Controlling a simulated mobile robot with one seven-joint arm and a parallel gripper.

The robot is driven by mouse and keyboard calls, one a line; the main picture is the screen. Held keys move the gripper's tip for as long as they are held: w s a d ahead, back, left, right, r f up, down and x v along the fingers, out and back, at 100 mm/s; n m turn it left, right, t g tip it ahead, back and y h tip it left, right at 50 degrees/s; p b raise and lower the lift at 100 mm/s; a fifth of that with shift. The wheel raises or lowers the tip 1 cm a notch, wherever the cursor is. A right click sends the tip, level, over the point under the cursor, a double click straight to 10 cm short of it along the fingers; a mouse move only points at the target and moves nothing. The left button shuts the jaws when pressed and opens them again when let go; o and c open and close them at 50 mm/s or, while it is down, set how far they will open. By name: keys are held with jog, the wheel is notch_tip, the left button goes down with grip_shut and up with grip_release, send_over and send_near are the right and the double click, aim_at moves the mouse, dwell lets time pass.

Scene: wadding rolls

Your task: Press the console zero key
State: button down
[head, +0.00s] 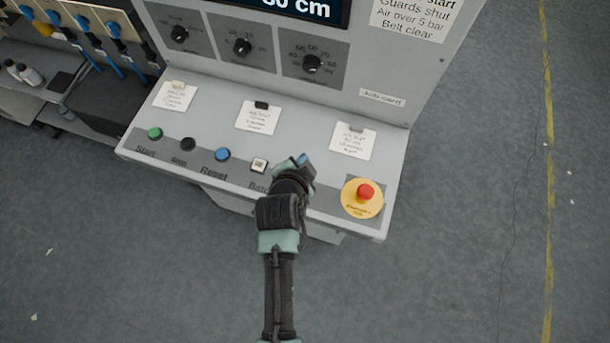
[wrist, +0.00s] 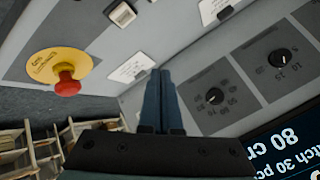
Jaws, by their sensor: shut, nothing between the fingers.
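The sloping grey console deck (head: 200,120) carries a row of keys. A white square key (head: 259,165) has a label starting "Bat"; my arm hides the rest, so I cannot read "zero" on it. It also shows in the wrist view (wrist: 122,14). To its left are a blue Reset button (head: 222,154), a black button (head: 187,144) and a green Start button (head: 154,133). My gripper (head: 305,160) is shut and empty, over the deck just right of the white key. In the wrist view its closed fingers (wrist: 159,75) point toward the panel, apart from the white key.
A red emergency button (head: 365,191) on a yellow disc stands right of my gripper. Paper cards (head: 353,141) are clipped on the deck. Several dials (head: 311,63) and a display (head: 290,8) are on the upright panel. A shelf with bottles (head: 25,73) stands left.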

jog(key=shift+f+b, duration=3.75)
jog(key=shift+f, duration=0.6)
jog(key=shift+f+b, duration=0.35)
jog(key=shift+f, duration=0.1)
jog(key=shift+f+b, duration=0.45)
jog(key=shift+r, duration=0.1)
jog(key=shift+r+p, duration=0.75)
notch_tip(320, 180, up, 5)
jog(key=p, duration=0.4)
jog(key=shift+r, duration=0.1)
